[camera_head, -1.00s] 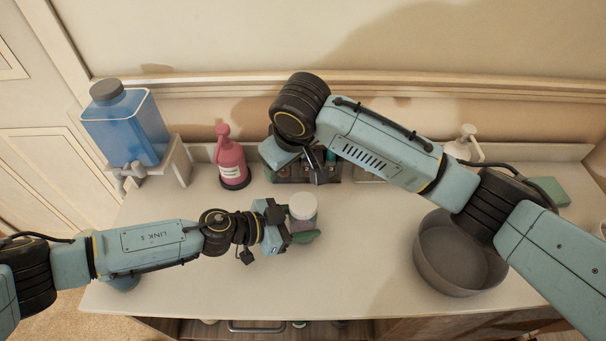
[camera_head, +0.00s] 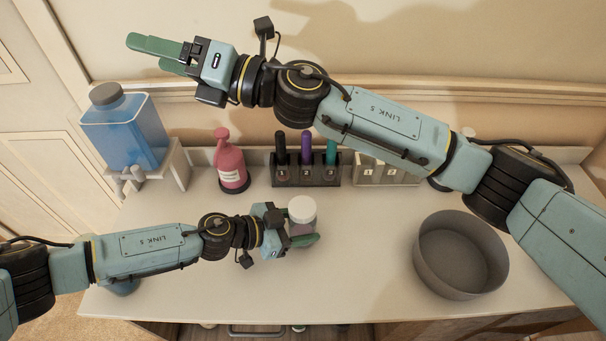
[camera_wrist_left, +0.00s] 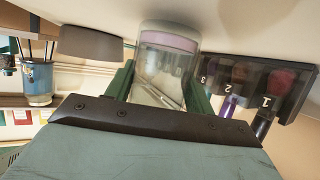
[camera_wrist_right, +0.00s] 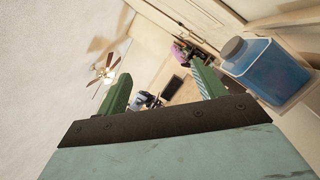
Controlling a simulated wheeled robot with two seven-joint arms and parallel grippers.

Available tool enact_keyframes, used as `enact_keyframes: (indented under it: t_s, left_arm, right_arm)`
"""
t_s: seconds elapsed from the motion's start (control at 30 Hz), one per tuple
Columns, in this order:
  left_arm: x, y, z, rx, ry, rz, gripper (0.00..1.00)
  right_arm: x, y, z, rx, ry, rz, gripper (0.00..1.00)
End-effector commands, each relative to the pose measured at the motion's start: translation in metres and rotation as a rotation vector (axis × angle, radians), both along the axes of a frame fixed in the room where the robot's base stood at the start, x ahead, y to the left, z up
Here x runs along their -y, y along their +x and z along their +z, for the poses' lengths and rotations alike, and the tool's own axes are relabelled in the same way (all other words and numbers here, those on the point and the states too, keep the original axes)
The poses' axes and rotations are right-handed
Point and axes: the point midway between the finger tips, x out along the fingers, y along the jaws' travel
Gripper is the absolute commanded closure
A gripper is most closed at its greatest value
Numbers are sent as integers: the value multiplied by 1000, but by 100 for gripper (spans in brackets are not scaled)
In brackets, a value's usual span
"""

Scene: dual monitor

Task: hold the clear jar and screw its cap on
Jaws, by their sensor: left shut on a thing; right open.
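The clear jar (camera_head: 303,227) is upright above the front middle of the counter, with the white cap (camera_head: 302,205) on its top. I cannot tell how tightly the cap sits. My left gripper (camera_head: 309,240) is shut around the jar's body. The left wrist view, upside down, shows the jar (camera_wrist_left: 166,65) between both green fingers (camera_wrist_left: 160,90), with a pinkish band near its base. Whether the base touches the counter is unclear. My right gripper (camera_head: 152,55) is open and empty, raised high at the upper left by the wall, far from the jar.
A blue tank (camera_head: 125,130) on a stand and a pink bottle (camera_head: 230,165) stand at the back left. A numbered rack (camera_head: 305,175) holds markers at the back middle, with a pale rack (camera_head: 385,175) beside it. A grey bowl (camera_head: 460,255) is at right. Counter around the jar is clear.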

Motion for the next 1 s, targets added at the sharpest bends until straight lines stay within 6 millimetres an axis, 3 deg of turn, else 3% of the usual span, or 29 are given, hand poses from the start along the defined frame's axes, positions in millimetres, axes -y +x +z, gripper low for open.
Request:
enact_keyframes:
  t_s: [0.2, 0.43, 0.57, 0.7, 0.9, 1.0]
  left_arm:
    - [0, 0, 1, 0, -1, 0, 100]
    - [0, 0, 1, 0, -1, 0, 100]
    - [0, 0, 1, 0, -1, 0, 100]
    - [0, 0, 1, 0, -1, 0, 100]
    - [0, 0, 1, 0, -1, 0, 100]
    - [0, 0, 1, 0, -1, 0, 100]
  right_arm:
    - [-6, -60, -40, 540, -251, 262, 31]
    - [21, -91, -112, 1046, -547, 577, 31]
    - [52, -90, -153, 1286, -728, 782, 31]
    - [95, -76, -188, 1482, -929, 1023, 31]
    - [153, -50, -209, 1616, -1162, 1324, 31]
    - [171, -42, -211, 1633, -1233, 1422, 31]
